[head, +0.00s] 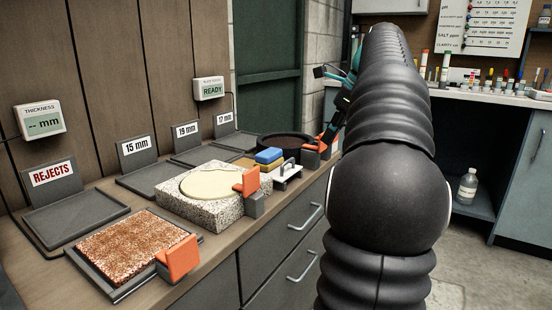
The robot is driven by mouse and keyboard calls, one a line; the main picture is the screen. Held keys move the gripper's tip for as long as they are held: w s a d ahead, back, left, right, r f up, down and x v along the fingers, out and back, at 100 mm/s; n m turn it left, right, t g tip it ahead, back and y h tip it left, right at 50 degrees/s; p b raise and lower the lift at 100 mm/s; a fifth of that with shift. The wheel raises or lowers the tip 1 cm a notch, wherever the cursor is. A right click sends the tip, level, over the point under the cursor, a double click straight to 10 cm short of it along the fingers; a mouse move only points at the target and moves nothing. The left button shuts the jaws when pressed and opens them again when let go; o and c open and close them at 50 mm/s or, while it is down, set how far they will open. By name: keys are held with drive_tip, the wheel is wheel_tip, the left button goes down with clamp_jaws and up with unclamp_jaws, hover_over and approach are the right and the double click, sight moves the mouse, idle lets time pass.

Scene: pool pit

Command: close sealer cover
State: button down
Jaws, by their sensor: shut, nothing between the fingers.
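My gripper (326,73), black with teal parts, shows just left of my dark ribbed arm, which hides part of it. It is shut and holds nothing. It is above and to the right of a dark round pan-like unit (284,140) at the far end of the bench. An orange tab (326,138) stands beside that unit, below my gripper. The unit may be the sealer, but no separate cover can be made out. A small wall display (209,88) above the bench reads READY. My arm hides what lies behind it.
A speckled block (190,212) with a cream disc and an orange tab stands mid-bench. A tray with a rough brown slab (130,250) is nearer. Flat grey trays (78,218) line the wall. Blue and yellow blocks (269,155) and a white handled tool (288,176) lie near the unit.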

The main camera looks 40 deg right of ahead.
drive_tip(key=b, duration=0.3)
approach(289, 172)
drive_tip(key=shift+x, duration=2.4)
drive_tip(key=shift+s, duration=0.15)
